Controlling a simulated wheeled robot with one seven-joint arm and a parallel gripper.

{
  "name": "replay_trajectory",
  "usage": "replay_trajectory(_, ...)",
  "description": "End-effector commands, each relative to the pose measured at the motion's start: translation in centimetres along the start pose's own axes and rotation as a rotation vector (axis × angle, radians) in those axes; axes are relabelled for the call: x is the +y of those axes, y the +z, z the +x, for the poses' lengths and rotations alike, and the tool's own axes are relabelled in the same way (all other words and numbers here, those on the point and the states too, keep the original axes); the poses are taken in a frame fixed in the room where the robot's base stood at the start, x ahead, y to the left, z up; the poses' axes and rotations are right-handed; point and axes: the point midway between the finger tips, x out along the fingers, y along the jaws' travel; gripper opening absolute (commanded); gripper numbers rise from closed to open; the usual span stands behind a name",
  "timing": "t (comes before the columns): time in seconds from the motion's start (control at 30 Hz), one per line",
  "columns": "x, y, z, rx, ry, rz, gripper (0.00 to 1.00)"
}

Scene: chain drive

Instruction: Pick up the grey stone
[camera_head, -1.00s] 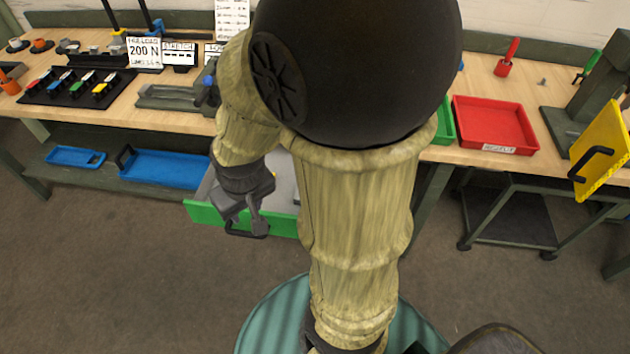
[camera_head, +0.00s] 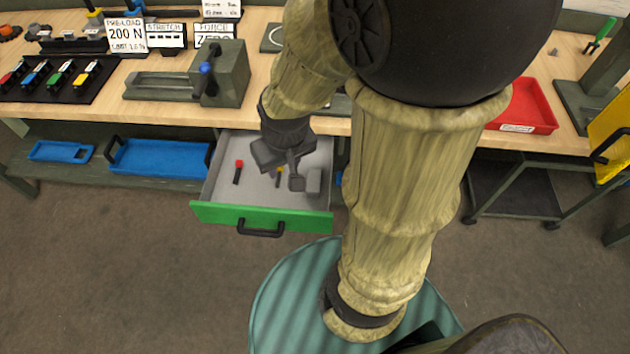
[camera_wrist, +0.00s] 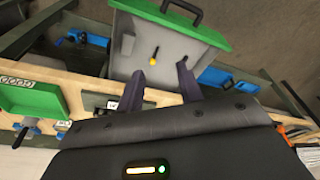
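A small grey block, which looks like the grey stone (camera_head: 313,180), lies at the right side of the open drawer (camera_head: 222,183) in the head view. A pale grey shape at the drawer's left in the wrist view may be the same stone. My gripper (camera_head: 285,178) is over the drawer, just left of the stone in the head view. In the wrist view my gripper (camera_wrist: 162,85) has its two fingers apart with nothing between them.
A red-topped tool (camera_head: 238,172) and a yellow-topped tool (camera_head: 279,176) lie in the drawer. Its green front (camera_head: 215,213) has a black handle. A vise-like fixture (camera_head: 220,75) stands on the workbench behind. Blue trays (camera_head: 160,157) lie on the shelf to the left.

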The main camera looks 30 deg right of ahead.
Motion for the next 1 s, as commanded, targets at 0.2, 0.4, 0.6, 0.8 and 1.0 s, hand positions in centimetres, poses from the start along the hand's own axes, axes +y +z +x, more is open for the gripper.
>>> replay_trajectory(0.2,0.6,-0.6,1.4,-0.013,0.005,0.033,0.52)
replay_trajectory(0.4,4.2,-3.7,7.2,-0.080,0.029,0.208,0.52)
replay_trajectory(0.6,10.0,-6.9,14.8,-0.170,0.055,0.447,0.52)
replay_trajectory(0.8,13.4,-8.2,18.5,-0.221,0.067,0.578,0.52)
replay_trajectory(1.0,13.6,-8.4,18.4,-0.225,0.068,0.588,0.52)
